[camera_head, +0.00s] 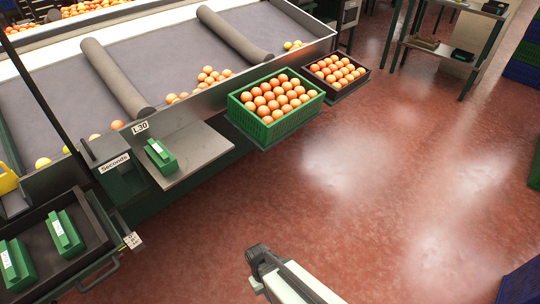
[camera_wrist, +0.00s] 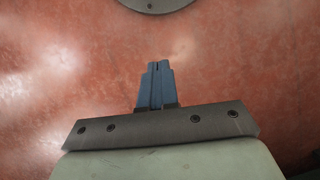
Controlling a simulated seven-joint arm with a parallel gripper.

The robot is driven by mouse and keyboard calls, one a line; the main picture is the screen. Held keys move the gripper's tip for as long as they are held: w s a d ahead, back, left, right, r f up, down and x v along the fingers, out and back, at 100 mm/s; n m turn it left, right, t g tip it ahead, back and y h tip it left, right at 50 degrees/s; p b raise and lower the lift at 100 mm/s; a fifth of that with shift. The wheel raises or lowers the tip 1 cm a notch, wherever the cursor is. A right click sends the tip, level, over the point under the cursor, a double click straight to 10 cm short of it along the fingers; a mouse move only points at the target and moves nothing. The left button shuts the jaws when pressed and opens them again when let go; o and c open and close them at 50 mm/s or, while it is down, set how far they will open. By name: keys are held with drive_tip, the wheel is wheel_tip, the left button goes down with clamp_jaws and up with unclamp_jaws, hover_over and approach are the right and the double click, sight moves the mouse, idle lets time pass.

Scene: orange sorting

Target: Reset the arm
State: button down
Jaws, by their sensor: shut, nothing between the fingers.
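My gripper (camera_wrist: 157,66) shows in the wrist view as two blue fingers held together, with nothing between them. In the head view my arm comes in from the bottom edge, right of centre, over open floor. The fingers cannot be made out there. The arm is well apart from the crates and the sorting table.
A green crate (camera_head: 258,133) and a dark crate (camera_head: 345,93), both full of oranges, stand at the sorting table's (camera_head: 180,95) near side. Green boxes (camera_head: 160,156) lie on a metal shelf and in a dark tray (camera_head: 92,220) at left. The red floor (camera_head: 370,210) is clear.

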drive_tip(key=s+d+f+m+g+y, duration=0.1)
drive_tip(key=s+d+f+m, duration=0.1)
drive_tip(key=s+d, duration=0.3)
drive_tip(key=s+d+f+m+g+y, duration=0.1)
drive_tip(key=s+d+f+m+g, duration=0.1)
drive_tip(key=d, duration=1)
drive_tip(key=shift+s+d+f+m, duration=0.4)
drive_tip(key=shift+s+m, duration=0.6)
drive_tip(key=shift+s, duration=0.4)
idle(0.7)
